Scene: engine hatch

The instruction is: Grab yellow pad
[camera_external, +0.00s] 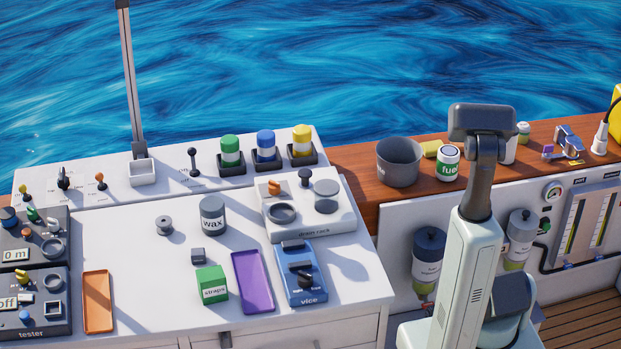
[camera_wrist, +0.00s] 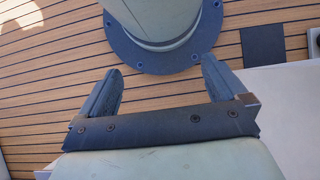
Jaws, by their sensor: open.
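A small yellow pad-like block (camera_external: 431,148) lies on the wooden ledge, between the grey pot and the fuel can, partly hidden by them. The pad is not in the wrist view. In the outside view my arm stands at the right, and its fingers cannot be made out.
A grey pot (camera_external: 399,162) and a fuel can (camera_external: 448,163) stand close to the yellow block. A blue metal device (camera_external: 568,142) is farther right on the wooden ledge (camera_external: 350,160). The white counter at left holds a wax can (camera_external: 212,216), trays and a vice (camera_external: 300,274).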

